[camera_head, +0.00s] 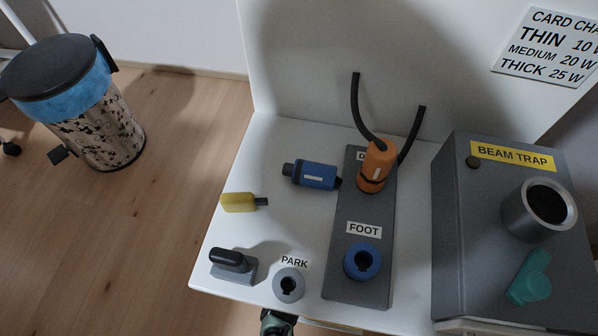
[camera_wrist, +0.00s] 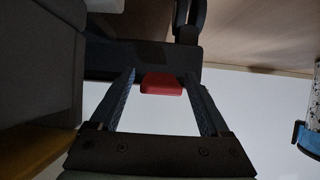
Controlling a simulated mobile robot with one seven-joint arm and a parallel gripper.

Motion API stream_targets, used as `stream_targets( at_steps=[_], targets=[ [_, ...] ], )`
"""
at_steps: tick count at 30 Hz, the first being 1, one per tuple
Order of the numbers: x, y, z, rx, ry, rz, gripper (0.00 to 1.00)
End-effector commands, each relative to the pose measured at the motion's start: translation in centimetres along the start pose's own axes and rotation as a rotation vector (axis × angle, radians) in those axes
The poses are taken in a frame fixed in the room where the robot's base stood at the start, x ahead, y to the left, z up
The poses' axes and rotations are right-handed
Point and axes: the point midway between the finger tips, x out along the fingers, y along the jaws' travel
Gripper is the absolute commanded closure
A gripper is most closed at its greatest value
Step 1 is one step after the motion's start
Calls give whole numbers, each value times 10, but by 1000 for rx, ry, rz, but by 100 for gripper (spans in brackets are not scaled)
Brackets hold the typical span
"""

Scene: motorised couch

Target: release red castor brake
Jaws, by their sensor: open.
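The red castor brake (camera_wrist: 162,84) shows in the wrist view as a small red tab under a dark body (camera_wrist: 120,62). A dark, rounded wheel-like part (camera_wrist: 190,20) stands above it. My gripper (camera_wrist: 158,77) is open, with one finger on each side of the red tab in the picture. The fingertips are near the tab's height in the view. I cannot tell how far the tab is from them in depth, and no contact shows. The red brake is not visible in the head view.
In the head view, a white table holds a grey panel (camera_head: 345,213) with orange and blue connectors, and a beam trap box (camera_head: 460,230). A patterned bin (camera_head: 105,130) stands on the wooden floor at left. In the wrist view, a grey block (camera_wrist: 35,60) fills the left side.

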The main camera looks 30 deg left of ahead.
Motion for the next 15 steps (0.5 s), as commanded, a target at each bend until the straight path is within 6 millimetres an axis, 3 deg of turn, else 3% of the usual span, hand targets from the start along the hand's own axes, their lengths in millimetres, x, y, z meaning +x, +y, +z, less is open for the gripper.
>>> stream_targets(
  at_steps=[7, 15],
  targets=[
    [-17, 0, -3, 0, -1, 0, 20],
    [-76, 0, -5, 0, -2, 1, 20]
  ],
)
